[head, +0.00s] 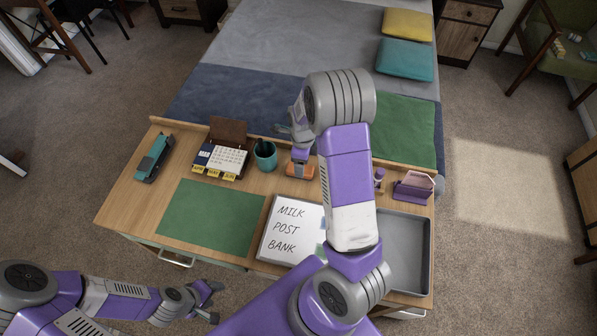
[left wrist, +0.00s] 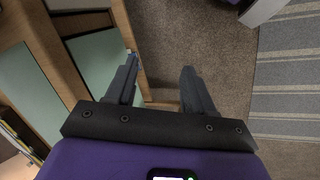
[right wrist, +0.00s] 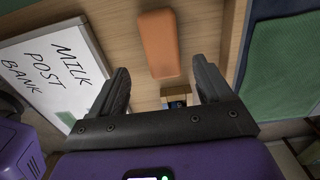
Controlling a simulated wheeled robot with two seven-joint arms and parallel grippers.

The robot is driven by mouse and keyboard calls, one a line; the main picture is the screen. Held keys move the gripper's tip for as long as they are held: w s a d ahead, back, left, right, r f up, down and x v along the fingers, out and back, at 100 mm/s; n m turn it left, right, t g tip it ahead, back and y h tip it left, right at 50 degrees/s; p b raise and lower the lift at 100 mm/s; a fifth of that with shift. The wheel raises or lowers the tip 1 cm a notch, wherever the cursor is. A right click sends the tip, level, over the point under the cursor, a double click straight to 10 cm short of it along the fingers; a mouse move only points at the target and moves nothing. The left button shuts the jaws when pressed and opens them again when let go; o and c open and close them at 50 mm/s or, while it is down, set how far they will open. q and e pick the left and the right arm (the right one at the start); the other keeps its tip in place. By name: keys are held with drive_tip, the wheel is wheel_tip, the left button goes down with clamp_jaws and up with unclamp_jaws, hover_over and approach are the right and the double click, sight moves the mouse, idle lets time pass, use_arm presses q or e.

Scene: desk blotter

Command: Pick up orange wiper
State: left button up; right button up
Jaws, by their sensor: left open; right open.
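The orange wiper (head: 304,174) lies on the desk behind the whiteboard in the head view, partly covered by my right arm. In the right wrist view the wiper (right wrist: 158,43) is an orange block with rounded corners, lying beyond the fingertips. My right gripper (right wrist: 160,66) is open and empty, with the wiper ahead of the gap between its fingers and apart from them. In the head view its fingers are hard to make out behind my right arm. My left gripper (head: 212,300) is open and empty, low in front of the desk; in its own wrist view (left wrist: 159,64) carpet shows between the fingers.
The whiteboard (head: 283,238) with writing lies in front of the wiper. A teal cup (head: 265,156), a calendar (head: 219,160) and a teal stapler (head: 153,158) stand to the left. A grey tray (head: 408,250) and a purple holder (head: 413,187) are right. The green mat (head: 210,213) is bare.

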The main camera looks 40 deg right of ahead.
drive_tip(key=f, duration=0.2)
drive_tip(key=f+b, duration=0.1)
drive_tip(key=f, duration=0.1)
drive_tip(key=w+f, duration=0.1)
drive_tip(key=f, duration=0.1)
drive_tip(key=shift+a+f+b, duration=0.1)
drive_tip(key=shift+f+b, duration=0.05)
drive_tip(key=shift+b, duration=0.15)
drive_tip(key=shift+c, duration=0.4)
drive_tip(key=c, duration=1)
